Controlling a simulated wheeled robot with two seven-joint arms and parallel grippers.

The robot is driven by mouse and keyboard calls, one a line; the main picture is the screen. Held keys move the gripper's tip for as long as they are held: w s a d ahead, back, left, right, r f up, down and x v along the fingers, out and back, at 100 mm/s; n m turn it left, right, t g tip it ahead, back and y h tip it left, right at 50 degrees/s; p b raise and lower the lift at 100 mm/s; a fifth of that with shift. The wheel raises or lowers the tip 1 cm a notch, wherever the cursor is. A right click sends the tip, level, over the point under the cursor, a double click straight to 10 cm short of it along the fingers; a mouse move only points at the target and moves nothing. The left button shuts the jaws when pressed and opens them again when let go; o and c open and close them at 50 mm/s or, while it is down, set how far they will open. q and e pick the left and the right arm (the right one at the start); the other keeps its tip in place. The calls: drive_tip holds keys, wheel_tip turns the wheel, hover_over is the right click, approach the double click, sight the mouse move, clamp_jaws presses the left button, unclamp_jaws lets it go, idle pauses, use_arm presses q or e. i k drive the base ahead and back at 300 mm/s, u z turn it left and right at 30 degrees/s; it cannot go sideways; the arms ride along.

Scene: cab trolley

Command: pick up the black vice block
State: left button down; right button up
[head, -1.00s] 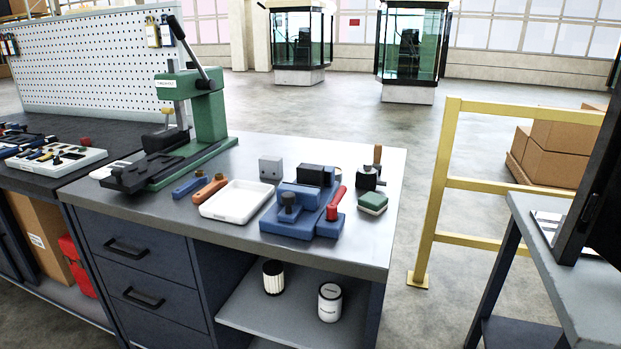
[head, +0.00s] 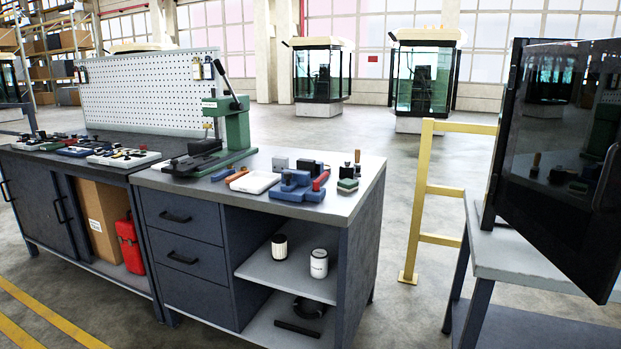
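A black block (head: 309,168) sits at the back of the blue vice (head: 292,190) on the grey workbench (head: 345,207); the vice has a red-handled thing (head: 320,181) on its right part. I cannot tell whether the block is clamped or only resting there. A second small black block-like thing (head: 346,172) stands to the right, with a brown handle-like piece behind it. Neither of my grippers is in view.
A grey block (head: 280,163), a white tray (head: 255,183) and an orange-handled tool (head: 237,175) lie left of the vice. A green press (head: 232,130) stands farther left. A yellow rail (head: 420,200) and a side table with a dark cabinet (head: 560,160) stand right. Floor in front is clear.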

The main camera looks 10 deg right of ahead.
sight(305, 164)
drive_tip(key=u, duration=0.75)
drive_tip(key=i, duration=0.95)
drive_tip(key=u, duration=0.4)
drive_tip(key=i, duration=1.1)
drive_tip(key=z, duration=1.3)
drive_tip(key=i, duration=0.6)
drive_tip(key=z, duration=0.55)
